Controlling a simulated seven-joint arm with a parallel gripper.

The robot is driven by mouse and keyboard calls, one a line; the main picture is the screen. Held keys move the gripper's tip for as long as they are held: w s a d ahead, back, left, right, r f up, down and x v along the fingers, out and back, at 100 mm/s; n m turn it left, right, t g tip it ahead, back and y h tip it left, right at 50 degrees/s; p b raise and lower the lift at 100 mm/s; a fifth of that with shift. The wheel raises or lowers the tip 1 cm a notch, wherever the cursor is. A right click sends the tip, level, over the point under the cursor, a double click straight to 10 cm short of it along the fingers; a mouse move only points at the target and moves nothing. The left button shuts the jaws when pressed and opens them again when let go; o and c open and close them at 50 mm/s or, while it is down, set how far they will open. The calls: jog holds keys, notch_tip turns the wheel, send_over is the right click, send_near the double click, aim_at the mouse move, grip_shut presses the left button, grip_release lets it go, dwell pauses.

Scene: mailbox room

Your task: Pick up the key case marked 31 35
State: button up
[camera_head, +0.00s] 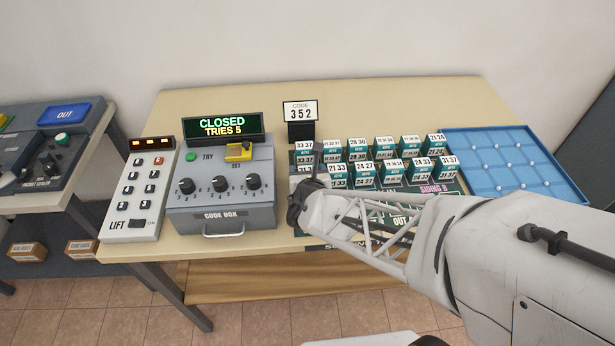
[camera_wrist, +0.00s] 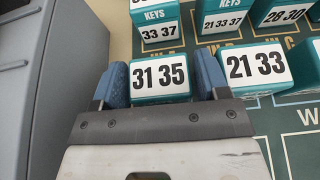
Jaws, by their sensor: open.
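The key case marked 31 35 (camera_wrist: 159,76) is a teal box with a white label face. In the wrist view it sits between the two blue fingertips of my gripper (camera_wrist: 162,84), one finger on each side. My gripper is open around it; I cannot tell whether either finger touches it. In the head view my gripper (camera_head: 309,185) is at the front left of the rows of cases, and the arm hides most of that case.
The case marked 21 33 (camera_wrist: 257,68) stands close on the right, and the 33 37 case (camera_wrist: 158,30) is behind. The grey code box (camera_head: 222,190) is on the left. A blue tray (camera_head: 475,140) lies at the right. Bare tabletop (camera_head: 400,95) is free at the back.

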jog(key=c, duration=0.7)
jog(key=shift+r, duration=0.15)
jog(key=shift+r, duration=1.2)
jog(key=s+d, duration=0.1)
jog(key=s, duration=0.4)
jog(key=s+d+r, duration=0.1)
jog(key=s, duration=0.4)
jog(key=s+d+r, duration=0.1)
jog(key=s, duration=0.4)
jog(key=shift+s+d+r, duration=0.15)
jog(key=shift+s+d, duration=0.15)
jog(key=shift+d, duration=0.1)
